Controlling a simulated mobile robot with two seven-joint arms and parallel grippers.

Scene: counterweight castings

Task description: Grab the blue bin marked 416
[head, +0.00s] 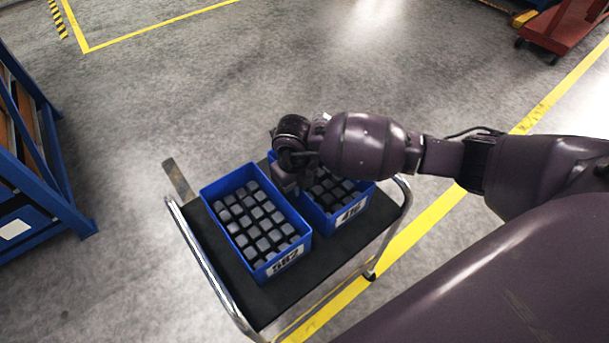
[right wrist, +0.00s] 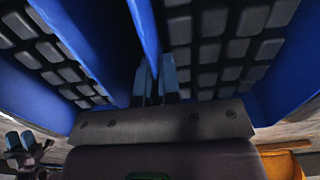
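Two blue bins full of dark grey blocks stand side by side on a cart. The nearer-left bin (head: 208,199) carries a label that looks like 582 or 587. The other bin (head: 372,192) sits to its right, partly hidden by my right arm; its label (head: 351,212) is too blurred to read surely. My right gripper (head: 291,188) points down at the facing walls of the bins. In the right wrist view, its fingers (right wrist: 155,84) are close together at a blue wall (right wrist: 146,25); whether they press on it is unclear. What looks like my left gripper (right wrist: 20,140) shows small at lower left.
The cart has a black deck (head: 262,300) and chrome handles (head: 398,215). A blue rack (head: 65,205) stands at the left, and a red trolley (head: 567,30) at the top right. The grey floor beyond the cart is clear.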

